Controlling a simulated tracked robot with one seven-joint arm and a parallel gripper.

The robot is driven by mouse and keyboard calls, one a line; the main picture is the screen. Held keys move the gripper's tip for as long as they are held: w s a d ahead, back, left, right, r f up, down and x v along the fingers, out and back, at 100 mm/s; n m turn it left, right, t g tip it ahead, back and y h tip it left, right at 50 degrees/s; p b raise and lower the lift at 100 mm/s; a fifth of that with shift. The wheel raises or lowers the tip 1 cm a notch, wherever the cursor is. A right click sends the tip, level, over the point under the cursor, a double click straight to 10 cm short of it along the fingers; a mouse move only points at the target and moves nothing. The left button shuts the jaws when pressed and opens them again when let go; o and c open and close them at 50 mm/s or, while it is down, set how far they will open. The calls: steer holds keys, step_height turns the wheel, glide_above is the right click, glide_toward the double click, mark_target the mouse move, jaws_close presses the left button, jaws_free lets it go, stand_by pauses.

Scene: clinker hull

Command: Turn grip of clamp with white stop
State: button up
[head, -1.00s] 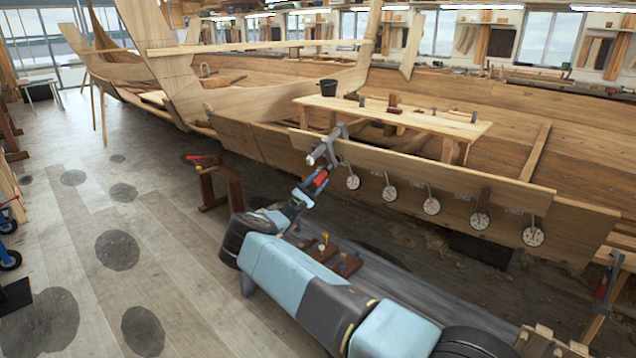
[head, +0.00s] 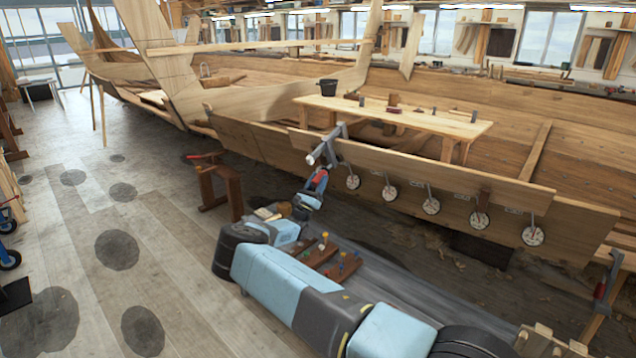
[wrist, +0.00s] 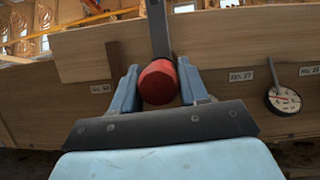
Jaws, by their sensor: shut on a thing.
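A grey metal clamp (head: 341,132) sits over the top edge of the hull plank (head: 420,174), at its left end. A pale, whitish end piece (head: 314,158) shows on it in the head view. In the wrist view the clamp's grey bar (wrist: 158,30) rises behind its round red grip (wrist: 158,82). My gripper (wrist: 157,88) has its two light-blue fingers on either side of the grip, shut on it. The grip's exact turn angle cannot be told.
Several round white dials (head: 431,206) hang along the plank to the right; one (wrist: 283,99) shows in the wrist view beside small labels. A wooden stand (head: 220,187) is left of my arm. A workbench (head: 400,112) stands behind the plank.

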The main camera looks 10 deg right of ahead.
steer(key=shift+f+n, duration=0.15)
steer(key=shift+n, duration=0.25)
steer(key=o, duration=0.7)
steer(key=shift+o, duration=1.4)
steer(key=v, duration=1.3)
steer(key=shift+s+a+f, duration=0.2)
steer(key=shift+s+f, duration=0.05)
